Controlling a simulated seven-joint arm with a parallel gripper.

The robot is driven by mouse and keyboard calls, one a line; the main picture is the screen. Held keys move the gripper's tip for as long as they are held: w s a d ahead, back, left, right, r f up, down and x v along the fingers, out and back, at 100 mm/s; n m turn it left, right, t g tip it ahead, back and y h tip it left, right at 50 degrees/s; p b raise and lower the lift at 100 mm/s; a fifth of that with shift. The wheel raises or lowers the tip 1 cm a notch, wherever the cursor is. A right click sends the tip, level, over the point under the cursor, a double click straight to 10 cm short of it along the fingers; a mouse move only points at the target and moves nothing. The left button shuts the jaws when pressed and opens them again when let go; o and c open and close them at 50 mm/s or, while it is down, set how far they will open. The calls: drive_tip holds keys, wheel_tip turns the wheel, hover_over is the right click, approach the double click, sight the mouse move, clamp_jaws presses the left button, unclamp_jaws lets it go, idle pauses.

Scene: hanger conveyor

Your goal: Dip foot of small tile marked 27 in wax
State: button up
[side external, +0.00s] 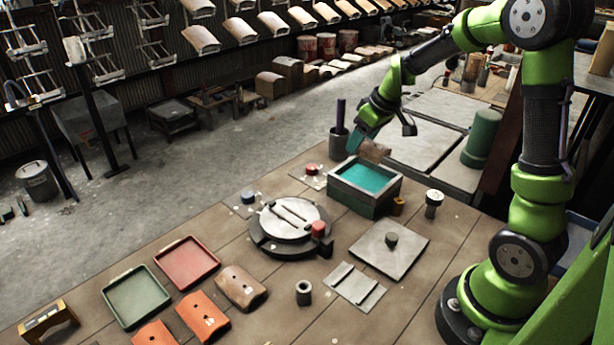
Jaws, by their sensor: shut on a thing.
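My gripper (364,143) is shut on a small brown tile (376,151) and holds it tilted, just above the back edge of the wax bath. Any number on this tile is too small to read. The wax bath (366,204) is a dark green square box filled with teal liquid, at the right back of the bench. The tile appears clear of the liquid, but I cannot tell its exact height. The fingertips are partly hidden by the teal gripper part and the tile.
A round turntable (290,243) stands left of the bath. Green (110,293) and red (215,265) trays and several tiles (241,287) lie front left. A grey plate with a knob (412,251) lies in front of the bath.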

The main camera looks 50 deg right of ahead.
hover_over(354, 177)
drive_tip(key=s, duration=0.1)
drive_tip(key=shift+s+f, duration=0.2)
drive_tip(key=shift+f, duration=3.5)
drive_tip(key=shift+f, duration=0.75)
drive_tip(key=shift+r, duration=0.2)
drive_tip(key=shift+r, duration=1.3)
drive_tip(key=shift+r, duration=0.15)
drive_tip(key=shift+r, duration=2.4)
